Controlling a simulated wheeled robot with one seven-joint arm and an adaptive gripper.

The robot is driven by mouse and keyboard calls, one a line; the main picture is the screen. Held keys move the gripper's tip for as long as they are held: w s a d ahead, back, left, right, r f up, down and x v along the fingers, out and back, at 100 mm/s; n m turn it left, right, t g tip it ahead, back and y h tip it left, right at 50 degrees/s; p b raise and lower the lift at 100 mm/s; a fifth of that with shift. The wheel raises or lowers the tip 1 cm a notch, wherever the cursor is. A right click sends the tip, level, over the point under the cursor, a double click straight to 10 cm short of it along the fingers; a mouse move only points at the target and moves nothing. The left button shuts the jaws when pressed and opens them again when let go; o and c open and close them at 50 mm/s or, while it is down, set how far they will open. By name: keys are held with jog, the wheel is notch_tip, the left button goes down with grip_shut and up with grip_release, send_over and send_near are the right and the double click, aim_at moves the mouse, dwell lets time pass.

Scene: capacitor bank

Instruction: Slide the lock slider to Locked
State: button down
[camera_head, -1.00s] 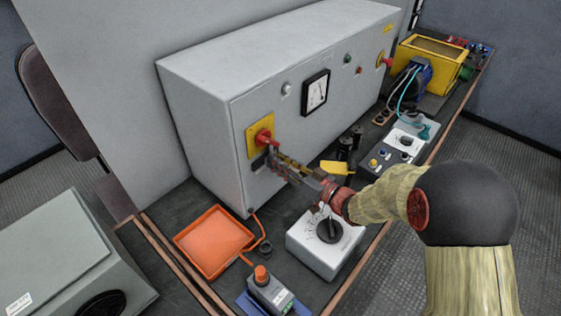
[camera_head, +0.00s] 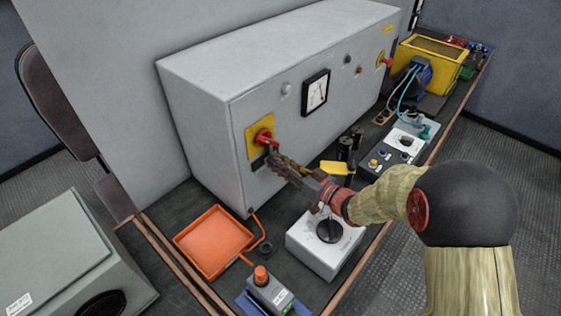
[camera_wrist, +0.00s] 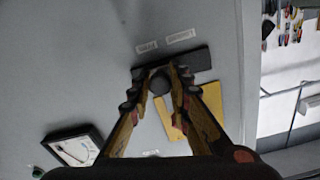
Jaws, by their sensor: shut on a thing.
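The lock slider is a dark track (camera_wrist: 200,60) with a round dark knob (camera_wrist: 161,82) on the grey cabinet front, below the red rotary switch (camera_head: 263,136) on its yellow plate. In the wrist view, the knob sits in the left half of the track, and more bare track shows to its right. Two small white labels (camera_wrist: 180,36) lie beside the track; I cannot read them surely. My gripper (camera_wrist: 162,84) is shut on the knob, one finger on each side. In the head view, my gripper (camera_head: 273,157) reaches the cabinet and hides part of the slider.
A panel meter (camera_head: 315,92) is on the cabinet front. A white box with a black dial (camera_head: 329,230) stands under my arm. An orange tray (camera_head: 214,243) lies left of it, and a yellow tag (camera_head: 336,167) is close beside my gripper.

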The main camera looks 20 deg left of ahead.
jog(key=s, duration=0.1)
jog(key=s+a, duration=0.1)
jog(key=s, duration=0.1)
jog(key=shift+s+p, duration=0.15)
jog(key=shift+p, duration=0.15)
jog(key=c, duration=1.6)
grip_release()
jog(key=shift+c, duration=0.2)
jog(key=shift+d, duration=0.15)
jog(key=v, duration=1.1)
jog(key=shift+s+d, duration=0.15)
jog(key=shift+d, duration=0.2)
